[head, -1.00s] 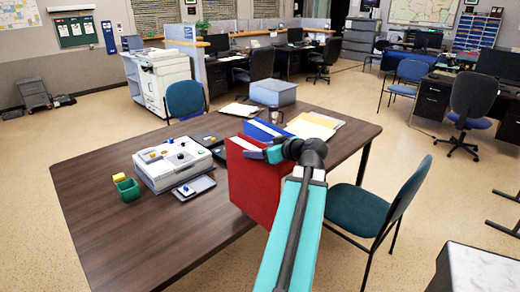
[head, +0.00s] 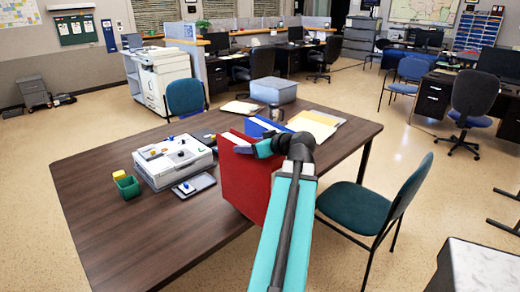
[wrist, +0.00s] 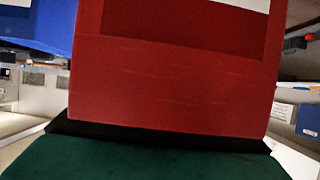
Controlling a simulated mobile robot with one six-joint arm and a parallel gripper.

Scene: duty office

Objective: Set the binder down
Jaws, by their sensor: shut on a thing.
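My gripper (head: 262,148) is shut on a red binder (head: 245,183) and holds it upright by its upper part. The binder is at the near right side of the brown table (head: 110,225); I cannot tell whether its bottom edge touches the tabletop. A blue binder (head: 258,128) stands just behind it, partly hidden. In the wrist view the red binder (wrist: 175,85) fills the middle, with the blue binder (wrist: 40,25) at upper left.
A white device (head: 174,161), a small grey tray (head: 194,185) and a green cup (head: 128,187) lie left of the binder. Folders (head: 315,122) and a grey-blue box (head: 273,91) are behind. A teal chair (head: 360,207) stands right. The table's left front is clear.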

